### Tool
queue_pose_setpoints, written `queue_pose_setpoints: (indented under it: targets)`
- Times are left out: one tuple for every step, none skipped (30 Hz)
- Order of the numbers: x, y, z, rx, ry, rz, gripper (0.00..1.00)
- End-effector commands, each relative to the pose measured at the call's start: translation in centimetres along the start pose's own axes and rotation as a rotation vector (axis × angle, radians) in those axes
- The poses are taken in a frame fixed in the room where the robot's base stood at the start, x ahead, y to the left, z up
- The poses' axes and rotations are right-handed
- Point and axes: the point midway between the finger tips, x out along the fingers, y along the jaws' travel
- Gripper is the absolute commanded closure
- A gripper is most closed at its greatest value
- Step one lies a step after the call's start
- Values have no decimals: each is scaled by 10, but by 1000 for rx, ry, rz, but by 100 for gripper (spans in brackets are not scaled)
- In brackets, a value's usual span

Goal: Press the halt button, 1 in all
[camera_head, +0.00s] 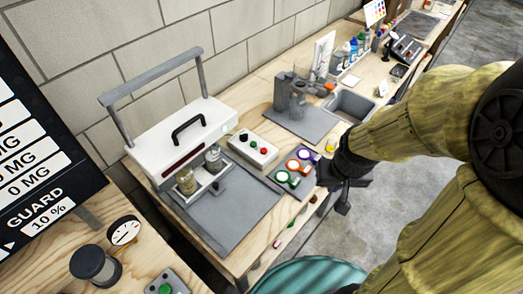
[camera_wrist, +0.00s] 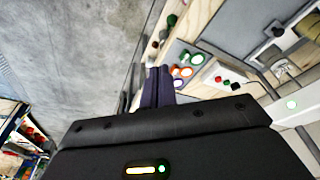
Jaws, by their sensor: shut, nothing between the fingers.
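A white control box (camera_head: 253,149) stands on the wooden bench with a black, a red and a green button on top. Its red button (camera_head: 264,151) could be the halt button, but no label is readable. The box also shows in the wrist view (camera_wrist: 229,85). Beside it, a grey panel (camera_head: 295,183) carries buttons with purple, orange and green rings. My gripper (camera_head: 342,207) is shut and empty, pointing down past the bench's front edge, right of the ringed panel. In the wrist view its fingers (camera_wrist: 158,86) are together, next to the ringed buttons (camera_wrist: 181,71).
A white machine with a raised grey handle (camera_head: 155,85) and jars (camera_head: 187,181) stands left of the box. A grey mat (camera_head: 235,210) lies in front. A small unit with a green button (camera_head: 165,288) and a gauge (camera_head: 124,231) are at lower left. Bare floor lies right.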

Motion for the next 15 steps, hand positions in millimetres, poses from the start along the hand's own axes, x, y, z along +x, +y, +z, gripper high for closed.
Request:
queue_pose_setpoints:
  targets:
    - [0,0,0,1,1,0,100]
    - [0,0,-1,3,1,-1,100]
    - [0,-1,-3,8,2,-2,100]
    - [1,-2,-5,15,4,-3,100]
    - [2,-3,-8,23,6,-6,100]
    - [4,-6,-13,39,7,-10,100]
    - [6,-8,-18,55,11,-15,100]
    - [8,-11,-24,74,14,-20,100]
    - [12,-15,-32,103,21,-30,100]
    - [16,-19,-39,129,24,-40,100]
    - [19,-24,-47,158,30,-51,100]
    - [26,-31,-56,198,36,-69,100]
    - [30,-37,-64,232,42,-84,100]
    - [35,-43,-72,268,45,-100,100]
    - [42,-50,-82,317,52,-123,100]
